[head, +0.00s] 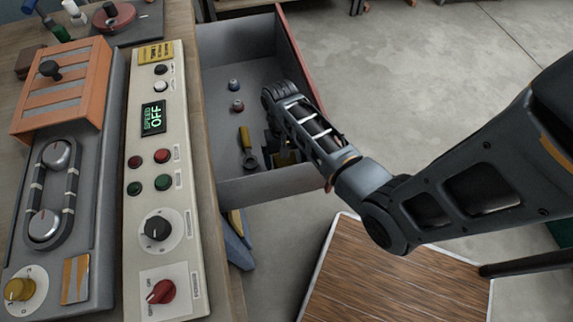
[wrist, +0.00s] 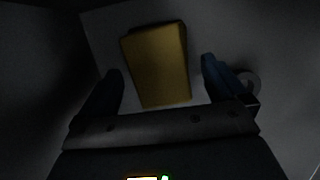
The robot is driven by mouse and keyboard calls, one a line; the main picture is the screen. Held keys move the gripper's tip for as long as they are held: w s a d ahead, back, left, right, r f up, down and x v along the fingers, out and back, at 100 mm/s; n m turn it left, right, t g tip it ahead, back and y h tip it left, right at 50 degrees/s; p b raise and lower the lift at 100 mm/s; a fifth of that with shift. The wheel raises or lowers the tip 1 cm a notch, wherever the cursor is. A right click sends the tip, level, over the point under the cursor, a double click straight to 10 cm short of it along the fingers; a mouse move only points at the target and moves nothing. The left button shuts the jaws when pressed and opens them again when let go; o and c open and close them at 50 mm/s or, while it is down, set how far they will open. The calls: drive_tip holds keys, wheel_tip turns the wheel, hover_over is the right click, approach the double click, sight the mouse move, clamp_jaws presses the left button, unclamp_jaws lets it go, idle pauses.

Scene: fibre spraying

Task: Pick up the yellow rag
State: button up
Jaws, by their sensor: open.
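The yellow rag (wrist: 157,62) shows in the wrist view as a folded, block-like yellow piece on the grey drawer floor. My gripper (wrist: 160,80) is open, with one dark finger on each side of the rag. The fingers look apart from it, and I cannot tell how high above the floor they are. In the head view my gripper (head: 278,152) reaches down inside the open drawer (head: 265,187), and only a bit of yellow (head: 287,157) shows beneath it. My arm hides most of the rag there.
A yellow-handled tool (head: 245,138) with a ring end lies left of my gripper in the drawer. The drawer walls surround my gripper. A control panel (head: 160,220) stands left.

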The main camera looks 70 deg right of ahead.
sight(286, 162)
drive_tip(key=shift+a+f, duration=0.1)
drive_tip(key=shift+f, duration=0.3)
drive_tip(key=shift+f, duration=0.25)
idle(0.3)
drive_tip(key=shift+c, duration=0.2)
drive_tip(key=c, duration=1)
drive_tip(key=shift+r, duration=0.15)
wheel_tip(286, 162, up, 10)
drive_tip(key=shift+r, duration=0.1)
drive_tip(key=o, duration=0.5)
drive_tip(key=c, duration=0.4)
